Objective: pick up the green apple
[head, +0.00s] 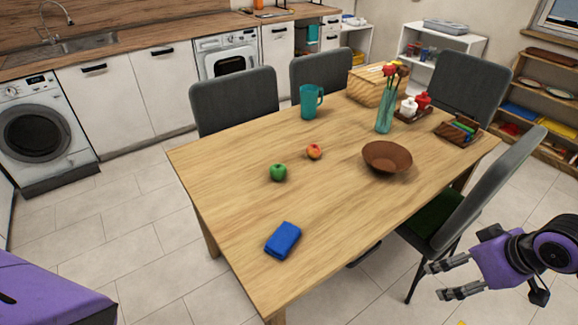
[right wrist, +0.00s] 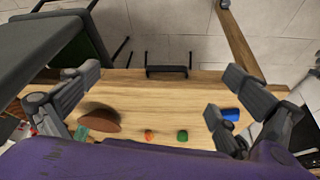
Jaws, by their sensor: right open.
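The green apple (head: 278,172) sits on the wooden table (head: 225,200), left of the middle. It also shows small in the right wrist view (right wrist: 183,135), near the lower middle between the open fingers. My right gripper (head: 436,281) is off the table's right side in the head view, near the grey chair, well apart from the apple. Its fingers are spread and nothing is between them. My left gripper is not in view.
A red-yellow apple (head: 314,152) lies right of the green one. A brown bowl (head: 387,157), teal vase (head: 384,118), teal mug (head: 310,101) and folded blue cloth (head: 283,240) are on the table. A grey chair (head: 485,190) stands between my right gripper and the table.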

